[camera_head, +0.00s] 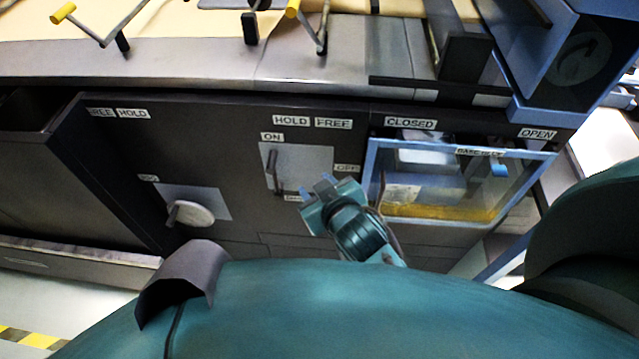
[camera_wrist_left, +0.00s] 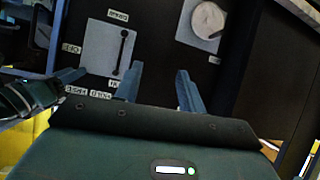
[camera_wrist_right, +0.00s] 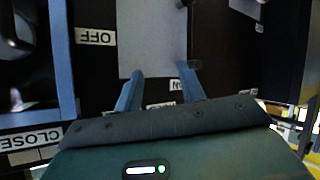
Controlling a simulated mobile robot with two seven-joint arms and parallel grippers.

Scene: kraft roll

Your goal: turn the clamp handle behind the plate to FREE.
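A pale plate (camera_head: 310,170) is on the dark panel, with HOLD (camera_head: 291,120) and FREE (camera_head: 333,123) labels above it. A dark bar-shaped handle (camera_head: 273,172) stands at its left side; it also shows in the left wrist view (camera_wrist_left: 121,52). I cannot tell whether this is the clamp handle; none shows clearly behind the plate. My right gripper (camera_head: 320,183) is in front of the plate's lower right; its spread fingers (camera_wrist_right: 160,88) appear empty in the right wrist view. My left gripper (camera_wrist_left: 160,80) has spread, empty fingers facing the panel; I cannot make it out in the head view.
A round pale knob (camera_head: 195,214) on another plate is to the left. A blue-framed glass door (camera_head: 455,214) with a CLOSED label above it is to the right. A counter edge (camera_head: 200,62) runs above the panel.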

